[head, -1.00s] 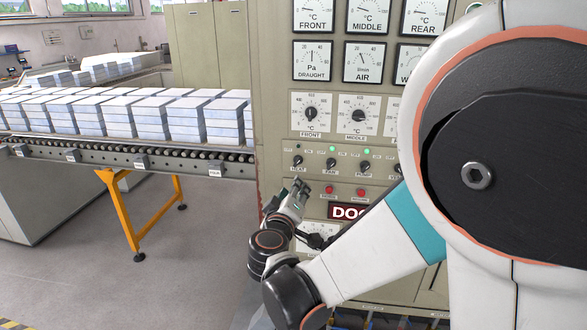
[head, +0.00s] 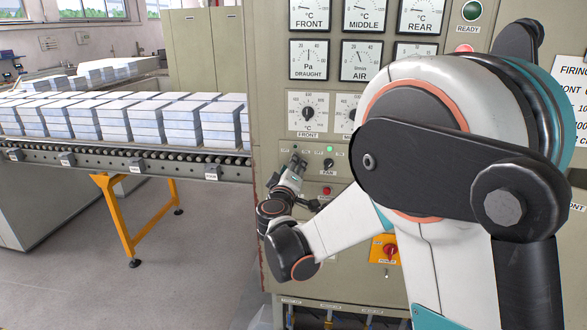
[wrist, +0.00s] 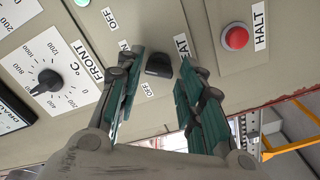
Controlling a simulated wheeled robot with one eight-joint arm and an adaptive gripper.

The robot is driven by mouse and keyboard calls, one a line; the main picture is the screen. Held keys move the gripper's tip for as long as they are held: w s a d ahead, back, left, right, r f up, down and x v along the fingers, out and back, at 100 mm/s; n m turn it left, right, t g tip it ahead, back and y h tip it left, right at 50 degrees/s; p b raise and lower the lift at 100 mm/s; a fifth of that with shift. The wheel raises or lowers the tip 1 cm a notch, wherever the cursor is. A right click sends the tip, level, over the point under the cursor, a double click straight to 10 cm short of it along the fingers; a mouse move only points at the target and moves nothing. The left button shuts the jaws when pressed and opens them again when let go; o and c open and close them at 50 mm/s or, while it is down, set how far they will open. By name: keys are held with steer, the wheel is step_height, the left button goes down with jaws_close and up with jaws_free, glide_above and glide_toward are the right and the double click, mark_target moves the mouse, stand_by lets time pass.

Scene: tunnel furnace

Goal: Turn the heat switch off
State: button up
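The heat switch (wrist: 160,66) is a black knob on the beige panel. In the wrist view it sits between the two fingers of my gripper (wrist: 161,72), near their tips. In the head view my gripper (head: 296,162) reaches up to the panel left of the fan switch (head: 328,163) and covers the heat switch.
A red HALT button (wrist: 235,38) is close to the fingers. The FRONT temperature dial (head: 307,113) is above my gripper. A green lamp (head: 329,149) is lit above the fan switch. A roller conveyor (head: 120,158) with stacked white slabs is at the left.

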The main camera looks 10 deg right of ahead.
steer(key=shift+x, duration=0.8)
steer(key=shift+c, duration=0.6)
steer(key=c, duration=0.7)
steer(key=shift+n, duration=0.4)
steer(key=shift+o, duration=0.3)
steer(key=n+b, duration=0.1)
steer(key=n, duration=0.1)
steer(key=shift+n, duration=0.4)
steer(key=n, duration=0.3)
steer(key=shift+n, duration=0.4)
steer(key=n+b, duration=0.1)
steer(key=n, duration=0.5)
steer(key=shift+c, duration=0.2)
steer(key=shift+o, duration=0.2)
steer(key=shift+n, duration=0.4)
